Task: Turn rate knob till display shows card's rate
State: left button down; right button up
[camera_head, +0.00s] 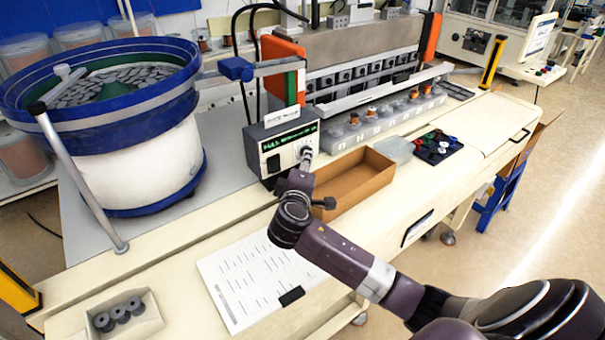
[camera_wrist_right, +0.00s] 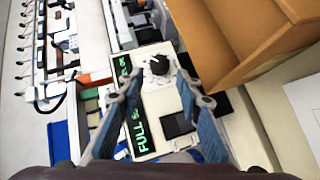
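The wrist view shows the display (camera_wrist_right: 138,120) sideways; "FULL" is legible, the rest is not clear. The black rate knob (camera_wrist_right: 158,65) sits on the pale panel. My right gripper (camera_wrist_right: 158,84) is open, its fingers on either side of the knob in the picture; I cannot tell whether they touch it. In the head view, my right gripper (camera_head: 305,160) is at the box's front. A small white card (camera_head: 282,117) is on the box top, unreadable. My left gripper is not in view.
A blue-rimmed bowl feeder (camera_head: 140,120) stands at left. An open brown tray (camera_head: 345,190) is right beside the box. A printed sheet (camera_head: 250,265) lies in front. A small bin (camera_head: 145,318) holds dark rings. A dark tray (camera_head: 437,150) of coloured parts lies at right.

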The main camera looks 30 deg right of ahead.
jog(key=v, duration=0.5)
jog(key=shift+s+a, duration=0.15)
dwell(0.3)
